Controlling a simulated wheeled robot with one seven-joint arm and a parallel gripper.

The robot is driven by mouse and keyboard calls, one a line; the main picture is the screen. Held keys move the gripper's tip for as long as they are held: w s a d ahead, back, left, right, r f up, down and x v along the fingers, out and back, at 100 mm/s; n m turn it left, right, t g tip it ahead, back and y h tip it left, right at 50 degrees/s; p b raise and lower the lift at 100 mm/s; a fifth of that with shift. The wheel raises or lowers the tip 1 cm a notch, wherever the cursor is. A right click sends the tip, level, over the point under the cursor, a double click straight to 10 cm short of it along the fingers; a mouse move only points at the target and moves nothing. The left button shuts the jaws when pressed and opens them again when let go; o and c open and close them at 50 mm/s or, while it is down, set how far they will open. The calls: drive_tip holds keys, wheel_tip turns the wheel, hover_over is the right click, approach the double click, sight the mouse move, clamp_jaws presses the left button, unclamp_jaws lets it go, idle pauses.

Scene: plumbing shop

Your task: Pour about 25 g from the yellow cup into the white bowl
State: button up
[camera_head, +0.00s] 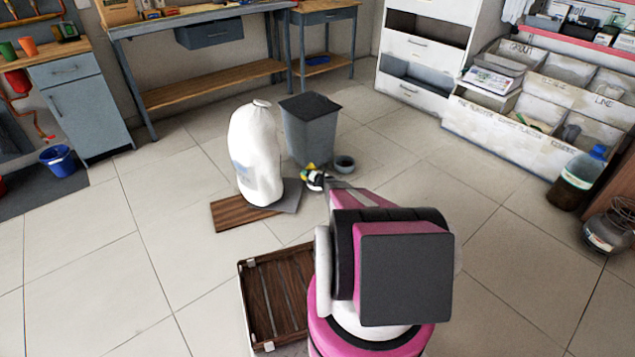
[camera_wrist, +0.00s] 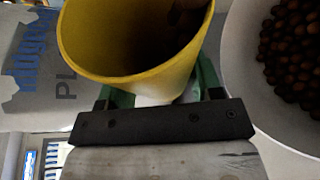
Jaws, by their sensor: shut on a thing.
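The yellow cup (camera_wrist: 170,80) fills the upper middle of the wrist view. Its mouth faces the camera and its inside is dark, with a few brown round pieces faintly visible. My gripper (camera_wrist: 155,92) is shut on it, with a green finger on each side. In the head view my gripper (camera_head: 318,182) is low near the floor, and a small bit of yellow cup (camera_head: 310,167) shows. The white bowl (camera_wrist: 240,100) is right beside the cup in the wrist view, holding many brown round pieces. A bowl (camera_head: 345,160), greyish in the head view, stands just right of my gripper.
A white sack (camera_head: 256,150) stands left of my gripper, on dark boards (camera_head: 235,212). A grey bin (camera_head: 310,130) is just behind. A wooden slatted crate (camera_head: 275,295) lies in front. Open floor (camera_head: 480,240) lies to the right.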

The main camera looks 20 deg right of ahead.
drive_tip(key=shift+f+n, duration=0.4)
drive_tip(key=shift+f, duration=0.1)
drive_tip(key=shift+d+r+n+h, duration=0.2)
drive_tip(key=shift+n+h, duration=0.5)
drive_tip(key=shift+f+n+h+b, duration=0.3)
drive_tip(key=shift+f+n, duration=0.25)
drive_tip(key=shift+n, duration=0.05)
drive_tip(key=shift+s+a+n+g+h, duration=0.1)
drive_tip(key=shift+a+n+g+h, duration=0.2)
drive_tip(key=shift+a+n+h, duration=0.4)
drive_tip(key=shift+s+a+f+n+h+b, duration=0.1)
drive_tip(key=shift+a+f+n+h+b, duration=0.15)
drive_tip(key=shift+n+h, duration=0.45)
drive_tip(key=shift+s+a+f+n+h+b, duration=0.15)
drive_tip(key=shift+a+n+h, duration=0.25)
drive_tip(key=shift+n, duration=0.6)
drive_tip(key=shift+w+r, duration=0.1)
